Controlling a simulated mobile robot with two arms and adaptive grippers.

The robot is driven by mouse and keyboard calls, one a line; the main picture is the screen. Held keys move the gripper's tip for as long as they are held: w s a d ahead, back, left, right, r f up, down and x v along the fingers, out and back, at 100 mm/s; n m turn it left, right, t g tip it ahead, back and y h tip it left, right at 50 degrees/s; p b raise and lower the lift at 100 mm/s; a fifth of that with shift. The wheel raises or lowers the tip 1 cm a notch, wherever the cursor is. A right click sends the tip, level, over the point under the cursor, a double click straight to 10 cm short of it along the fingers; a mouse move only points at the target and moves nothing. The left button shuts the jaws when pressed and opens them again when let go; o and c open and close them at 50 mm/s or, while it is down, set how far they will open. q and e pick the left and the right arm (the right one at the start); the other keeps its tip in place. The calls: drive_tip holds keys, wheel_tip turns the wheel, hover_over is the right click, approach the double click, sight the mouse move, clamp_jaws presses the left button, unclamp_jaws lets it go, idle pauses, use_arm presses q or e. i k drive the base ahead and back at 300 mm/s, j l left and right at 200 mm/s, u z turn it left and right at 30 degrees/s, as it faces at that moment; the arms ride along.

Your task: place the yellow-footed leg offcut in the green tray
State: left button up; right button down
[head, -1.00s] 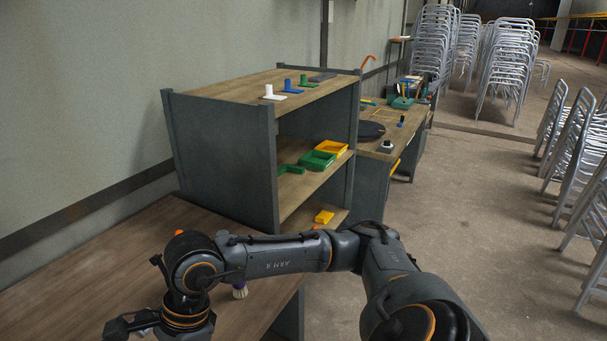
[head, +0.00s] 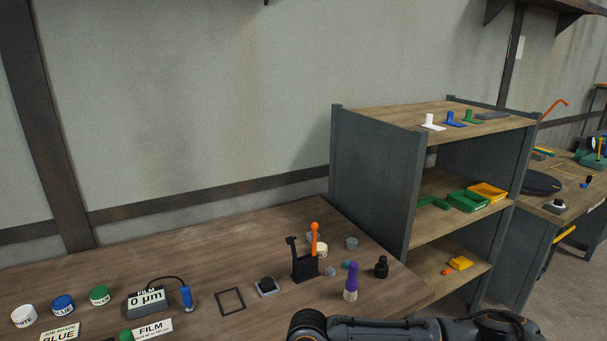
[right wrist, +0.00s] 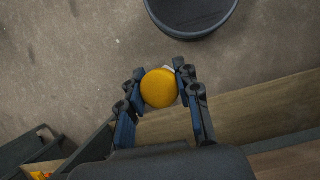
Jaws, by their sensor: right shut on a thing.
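In the right wrist view my right gripper (right wrist: 160,88) is shut on the yellow-footed leg offcut (right wrist: 159,88). Its round yellow foot faces the camera, and the rest of the offcut is mostly hidden behind it. The green tray (head: 467,202) sits on the middle shelf of the grey rack in the head view, between a green bracket-shaped piece (head: 433,204) and a yellow tray (head: 488,192). The head view shows part of my right arm at the bottom edge, but not its gripper. My left gripper is in neither view.
The grey rack (head: 377,165) stands beside the wooden bench (head: 220,250). A black holder (head: 305,268) and a purple-handled brush (head: 351,280) stand on the bench. In the wrist view, a dark round bin (right wrist: 190,32) stands on the floor, with a wooden surface (right wrist: 265,110) at right.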

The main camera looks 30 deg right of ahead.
sight(468, 203)
drive_tip(key=l+u, duration=0.1)
drive_tip(key=l, duration=1.1)
drive_tip(key=l+u, duration=0.15)
drive_tip(key=l, duration=1.05)
drive_tip(key=l+u, duration=0.1)
drive_tip(key=l, duration=1.05)
drive_tip(key=k+l+u, duration=0.1)
drive_tip(key=l, duration=1.95)
drive_tip(key=i+l+u, duration=0.15)
drive_tip(key=l, duration=0.7)
